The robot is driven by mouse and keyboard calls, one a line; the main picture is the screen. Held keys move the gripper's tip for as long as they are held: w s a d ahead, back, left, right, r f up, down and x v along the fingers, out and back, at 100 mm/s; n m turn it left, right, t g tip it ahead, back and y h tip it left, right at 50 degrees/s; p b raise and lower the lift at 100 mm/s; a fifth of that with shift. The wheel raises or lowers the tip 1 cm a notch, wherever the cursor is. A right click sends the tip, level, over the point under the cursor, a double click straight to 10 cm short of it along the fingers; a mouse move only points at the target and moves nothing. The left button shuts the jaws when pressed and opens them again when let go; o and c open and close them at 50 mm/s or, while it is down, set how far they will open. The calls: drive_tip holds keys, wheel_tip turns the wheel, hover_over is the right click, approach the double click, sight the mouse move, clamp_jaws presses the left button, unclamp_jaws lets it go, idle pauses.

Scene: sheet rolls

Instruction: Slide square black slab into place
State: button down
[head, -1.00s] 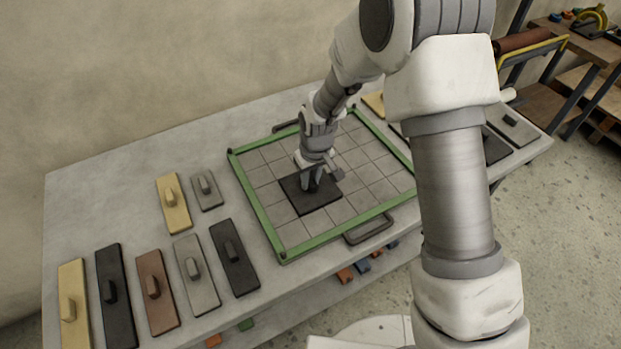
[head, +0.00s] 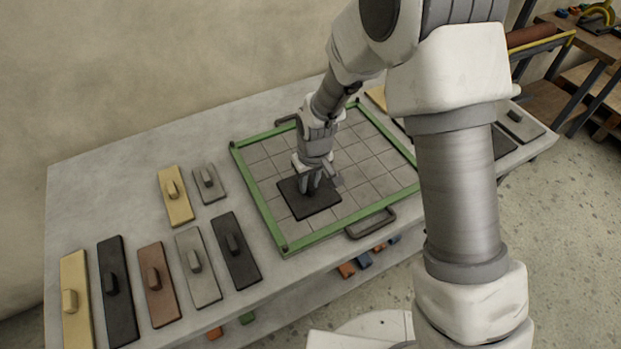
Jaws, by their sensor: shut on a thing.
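The square black slab (head: 318,205) lies flat in the front left part of the green-framed grid tray (head: 262,200), inside the rim. Grey grid cells show around it, and a gap separates it from the left and front rims. My gripper (head: 311,186) points down over the slab and is shut on its knob, which the fingers mostly hide. I cannot tell whether the slab rests on the grid or hangs just above it.
Left of the tray lie knobbed slabs: yellow (head: 175,197), small grey (head: 209,184), black (head: 235,250), grey (head: 198,267), brown (head: 157,287) and others. More slabs (head: 519,122) lie at the right, partly behind my arm. A handle (head: 371,224) sticks out from the tray's front rim.

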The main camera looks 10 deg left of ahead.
sight(299, 211)
drive_tip(key=shift+s+a+b, duration=0.15)
drive_tip(key=shift+s+b, duration=0.05)
drive_tip(key=shift+s, duration=0.85)
drive_tip(key=shift+s+a+b, duration=0.2)
drive_tip(key=shift+s, duration=0.85)
drive_tip(key=shift+s+a+b, duration=0.15)
drive_tip(key=shift+s+b, duration=0.05)
drive_tip(key=shift+s, duration=0.85)
drive_tip(key=c, duration=0.7)
unclamp_jaws()
drive_tip(key=shift+o, duration=0.2)
wheel_tip(299, 211, up, 16)
drive_tip(key=s+d+p, duration=0.1)
drive_tip(key=s+p, duration=0.1)
drive_tip(key=s+d+r+m+t, duration=0.2)
drive_tip(key=d+r+m, duration=0.2)
drive_tip(key=d+r, duration=0.8)
drive_tip(key=s+d+r+m+t+h, duration=0.1)
drive_tip(key=s+d+r+m+t, duration=0.1)
drive_tip(key=s+d, duration=0.6)
drive_tip(key=d+m, duration=0.1)
drive_tip(key=d, duration=0.1)
drive_tip(key=shift+d+r, duration=0.3)
drive_tip(key=shift+r, duration=0.05)
